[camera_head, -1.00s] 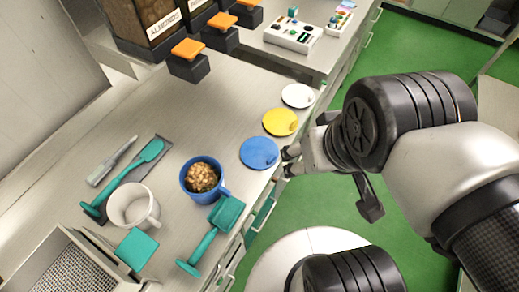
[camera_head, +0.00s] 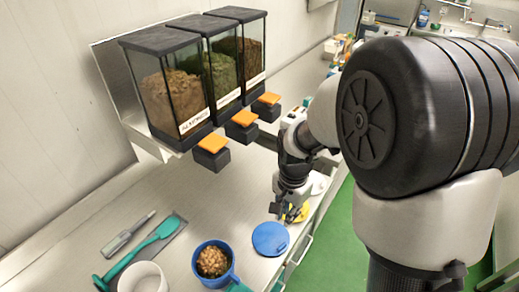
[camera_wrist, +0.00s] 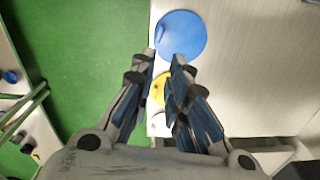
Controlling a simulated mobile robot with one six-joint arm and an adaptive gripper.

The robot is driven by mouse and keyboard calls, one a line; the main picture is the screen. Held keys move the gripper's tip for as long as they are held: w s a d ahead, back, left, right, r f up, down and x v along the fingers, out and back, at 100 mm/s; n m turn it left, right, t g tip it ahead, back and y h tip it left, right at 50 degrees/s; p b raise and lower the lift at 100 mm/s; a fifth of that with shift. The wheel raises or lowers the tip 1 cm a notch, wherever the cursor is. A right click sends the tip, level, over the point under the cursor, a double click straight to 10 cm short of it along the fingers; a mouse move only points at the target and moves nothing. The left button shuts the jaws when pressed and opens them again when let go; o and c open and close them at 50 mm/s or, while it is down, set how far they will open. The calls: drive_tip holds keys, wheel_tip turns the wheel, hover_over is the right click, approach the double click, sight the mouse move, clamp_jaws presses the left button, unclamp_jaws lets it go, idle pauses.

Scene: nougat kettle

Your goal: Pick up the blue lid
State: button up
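The blue lid (camera_head: 270,239) lies flat on the counter near its front edge, to the right of the blue pot of nuts. In the wrist view the blue lid (camera_wrist: 181,36) is just beyond my fingertips, close to the counter edge. My gripper (camera_head: 284,208) is above the counter at the lid's far side, over the yellow lid (camera_head: 298,212). In the wrist view my gripper (camera_wrist: 161,65) has its two fingers apart with nothing between them but the view down to the yellow lid (camera_wrist: 158,88). The yellow lid is partly hidden by the fingers.
A white lid (camera_head: 319,184) lies behind the yellow one. Dispensers with orange levers (camera_head: 243,118) stand at the back.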

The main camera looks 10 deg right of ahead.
drive_tip(key=m+b, duration=0.1)
drive_tip(key=b, duration=0.1)
hover_over(279, 248)
drive_tip(key=f, duration=1.5)
drive_tip(key=shift+w+d+f, duration=0.1)
drive_tip(key=shift+w+d, duration=0.2)
drive_tip(key=shift+d, duration=0.05)
drive_tip(key=shift+s+a+f+b, duration=0.15)
drive_tip(key=shift+f+b, duration=0.3)
drive_tip(key=shift+f, duration=0.9)
drive_tip(key=shift+s+a+f+b, duration=0.1)
drive_tip(key=shift+f+b, duration=0.3)
drive_tip(key=shift+f, duration=0.95)
clamp_jaws()
drive_tip(key=shift+r, duration=0.1)
